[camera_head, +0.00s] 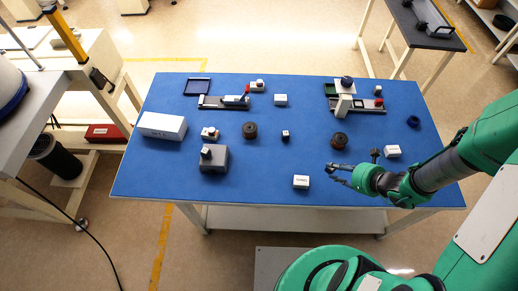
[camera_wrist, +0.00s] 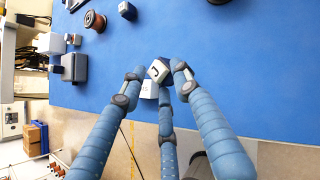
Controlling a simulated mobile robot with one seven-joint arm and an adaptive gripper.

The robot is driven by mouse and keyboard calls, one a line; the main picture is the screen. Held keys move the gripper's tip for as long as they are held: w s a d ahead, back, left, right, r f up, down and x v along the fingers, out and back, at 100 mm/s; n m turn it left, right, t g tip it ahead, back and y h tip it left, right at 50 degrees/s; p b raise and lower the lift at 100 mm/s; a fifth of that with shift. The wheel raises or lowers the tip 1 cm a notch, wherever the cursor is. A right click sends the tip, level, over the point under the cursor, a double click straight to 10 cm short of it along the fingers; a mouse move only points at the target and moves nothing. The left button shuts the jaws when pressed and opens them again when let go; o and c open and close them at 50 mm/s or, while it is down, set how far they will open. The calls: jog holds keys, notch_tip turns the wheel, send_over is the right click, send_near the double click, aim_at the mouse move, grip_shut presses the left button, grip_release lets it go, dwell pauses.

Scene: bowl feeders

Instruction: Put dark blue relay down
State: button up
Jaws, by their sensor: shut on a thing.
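In the wrist view, my gripper (camera_wrist: 160,80) has its fingers closed around a small block, which I take to be the dark blue relay (camera_wrist: 159,71). The block shows a pale face with a black mark and looks tilted. Its sides are partly hidden by the fingers. In the head view, my gripper (camera_head: 335,172) is over the front right part of the blue table (camera_head: 250,185). The held block is too small to make out there.
A white labelled box (camera_head: 301,182) lies left of my gripper, another (camera_head: 392,151) to its right. A grey box (camera_head: 214,158) stands left. The front middle of the table is mostly bare.

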aim_at(224, 158)
jog(key=s+a+r+n+g+y+p, duration=0.1)
jog(key=a+n+g, duration=0.1)
jog(key=a, duration=0.9)
jog(key=s+a+r+n+g+y+p, duration=0.1)
jog(key=s+a+n+g, duration=0.1)
jog(key=a, duration=0.9)
jog(key=s+a+r+n+g+y+p, duration=0.1)
jog(key=a+n, duration=0.3)
jog(key=a, duration=0.7)
jog(key=shift+s+a+r+n+g+p, duration=0.2)
jog(key=shift+s+r+n+g+p, duration=0.2)
jog(key=shift+s+g, duration=0.4)
jog(key=shift+w+f, duration=0.1)
jog(key=shift+w, duration=0.05)
jog(key=w+a, duration=0.3)
jog(key=w, duration=0.1)
jog(key=w+a+f, duration=0.1)
jog(key=w+a, duration=0.2)
jog(key=w, duration=0.1)
jog(key=w+a, duration=0.3)
jog(key=w, duration=0.2)
jog(key=shift+a+f, duration=0.15)
jog(key=shift+f, duration=0.1)
grip_shut()
jog(key=shift+f+b, duration=0.4)
jog(key=shift+f, duration=1.35)
